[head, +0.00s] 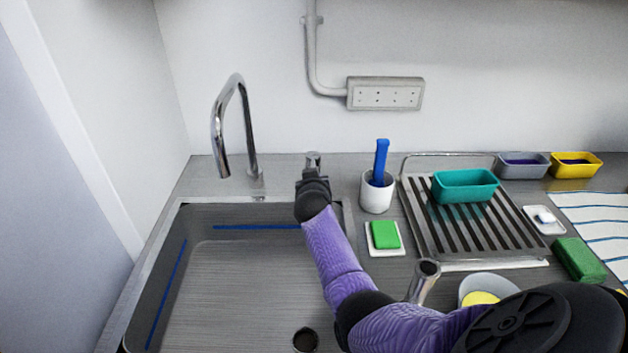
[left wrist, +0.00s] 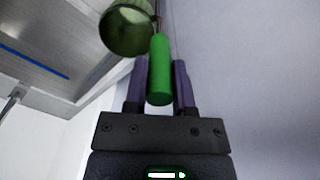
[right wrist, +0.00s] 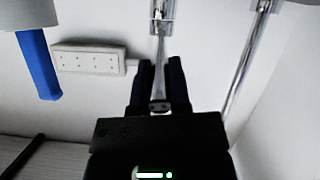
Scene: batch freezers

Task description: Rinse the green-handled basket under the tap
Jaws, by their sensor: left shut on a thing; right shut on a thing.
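The green-handled basket (left wrist: 127,28) shows in the left wrist view as a round bowl at the end of a green handle. My left gripper (left wrist: 158,70) is shut on that handle; neither shows in the head view. The chrome tap (head: 228,120) arches over the back of the sink (head: 220,275), and no water is visible from its spout. My right gripper (head: 312,178) is at the tap lever (head: 313,160), right of the spout. In the right wrist view, the right gripper (right wrist: 159,85) is shut on the metal lever. My right arm covers part of the sink's right side.
Right of the sink stand a white cup (head: 376,195) with a blue-handled tool (head: 381,160) and a green sponge (head: 384,234) on a dish. A drying rack (head: 425,220) holds a teal basket (head: 465,186). Grey and yellow tubs stand at the back right. A wall closes the left side.

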